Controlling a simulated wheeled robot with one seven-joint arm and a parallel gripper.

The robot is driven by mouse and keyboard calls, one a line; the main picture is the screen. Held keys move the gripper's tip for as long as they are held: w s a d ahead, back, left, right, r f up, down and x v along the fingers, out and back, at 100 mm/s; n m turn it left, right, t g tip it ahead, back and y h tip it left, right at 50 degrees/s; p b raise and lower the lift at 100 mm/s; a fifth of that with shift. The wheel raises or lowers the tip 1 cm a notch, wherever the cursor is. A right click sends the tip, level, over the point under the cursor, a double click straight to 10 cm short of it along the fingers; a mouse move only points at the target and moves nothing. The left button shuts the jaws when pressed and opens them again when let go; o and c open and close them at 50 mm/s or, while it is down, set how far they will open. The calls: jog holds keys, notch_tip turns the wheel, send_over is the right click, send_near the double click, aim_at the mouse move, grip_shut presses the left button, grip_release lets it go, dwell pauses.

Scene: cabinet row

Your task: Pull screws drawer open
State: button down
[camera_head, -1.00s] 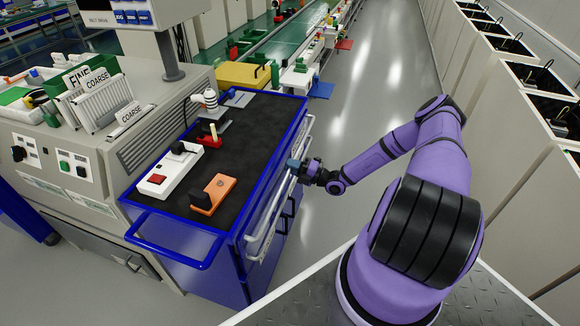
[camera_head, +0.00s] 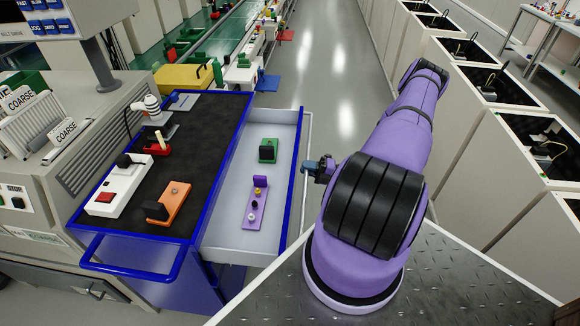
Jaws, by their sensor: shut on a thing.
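The drawer (camera_head: 222,224) of the blue cabinet (camera_head: 172,268) stands pulled well out to the right, with its grey floor in view. Inside it lie a green block with a dark face (camera_head: 268,150) and a purple strip with small knobs (camera_head: 255,207). The drawer's pale bar handle (camera_head: 308,135) runs along its blue-edged front. My gripper (camera_head: 310,167) is at this handle, about midway along, and is shut on it. The fingertips are small and partly hidden by the handle. No label can be read on the drawer front.
The black cabinet top (camera_head: 190,130) holds a white box with a red switch (camera_head: 118,190), an orange block (camera_head: 172,203) and a small lamp-like device (camera_head: 152,103). A row of grey cabinets (camera_head: 462,125) stands at right. Clear floor (camera_head: 345,90) lies between.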

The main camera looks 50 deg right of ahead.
jog(key=shift+r+v, duration=0.15)
jog(key=shift+v, duration=0.65)
jog(key=shift+r+v, duration=0.15)
jog(key=shift+v, duration=0.65)
jog(key=c, duration=1.1)
grip_release()
jog(key=shift+s+d, duration=0.1)
jog(key=v, duration=1)
jog(key=shift+s+d, duration=0.2)
jog(key=shift+s, duration=0.1)
jog(key=shift+f, duration=0.1)
